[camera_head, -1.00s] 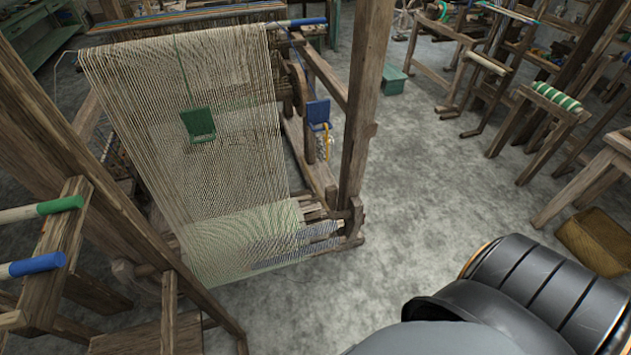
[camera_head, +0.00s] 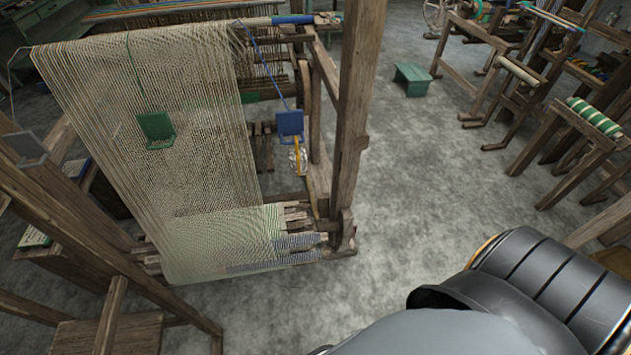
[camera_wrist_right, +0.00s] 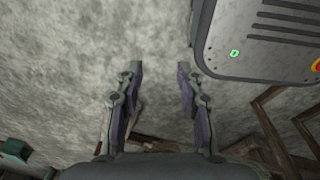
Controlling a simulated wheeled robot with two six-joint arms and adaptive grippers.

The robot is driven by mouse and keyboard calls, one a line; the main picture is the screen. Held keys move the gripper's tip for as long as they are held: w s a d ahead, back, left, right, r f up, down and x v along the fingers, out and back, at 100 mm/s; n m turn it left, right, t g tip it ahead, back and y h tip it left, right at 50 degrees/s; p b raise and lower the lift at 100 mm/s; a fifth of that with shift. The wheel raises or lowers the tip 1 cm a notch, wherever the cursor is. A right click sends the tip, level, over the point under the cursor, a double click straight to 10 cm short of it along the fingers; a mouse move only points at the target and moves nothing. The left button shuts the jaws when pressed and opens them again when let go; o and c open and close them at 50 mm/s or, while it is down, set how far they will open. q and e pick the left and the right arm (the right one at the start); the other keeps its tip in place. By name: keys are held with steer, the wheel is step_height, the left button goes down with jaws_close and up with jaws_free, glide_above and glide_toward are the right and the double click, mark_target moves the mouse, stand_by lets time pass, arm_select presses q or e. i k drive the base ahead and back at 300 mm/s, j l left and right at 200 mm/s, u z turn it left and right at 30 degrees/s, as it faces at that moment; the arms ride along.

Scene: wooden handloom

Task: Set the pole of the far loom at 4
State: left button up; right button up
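In the head view a wooden loom (camera_head: 350,120) with a sheet of pale warp threads (camera_head: 160,120) stands left of centre. A pole (camera_head: 255,22) with a blue end (camera_head: 292,19) lies across its top. A green tag (camera_head: 157,128) hangs in front of the warp and a blue tag (camera_head: 290,124) hangs at its right side. I cannot read any number on the loom. My right gripper (camera_wrist_right: 160,68) is open and empty in the wrist view, with bare floor between its fingers. My left gripper is out of view.
Open grey floor (camera_head: 420,220) lies right of the loom. A green stool (camera_head: 413,79) stands behind it. Wooden frames, one with a green-and-white roll (camera_head: 594,116), stand at the right. A wooden stand with beams (camera_head: 110,335) is at the lower left.

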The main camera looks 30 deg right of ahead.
mark_target(319, 223)
steer(key=l+u, duration=0.25)
steer(key=l, duration=0.25)
steer(key=l+u, duration=0.2)
steer(key=l, duration=0.25)
steer(key=l+u, duration=0.25)
steer(key=l, duration=0.25)
steer(key=l+u, duration=0.2)
steer(key=l, duration=0.25)
steer(key=k+l+u, duration=0.25)
steer(key=l, duration=0.2)
steer(key=l+u, duration=0.25)
steer(key=l, duration=0.25)
steer(key=l+u, duration=0.3)
steer(key=l, duration=0.9)
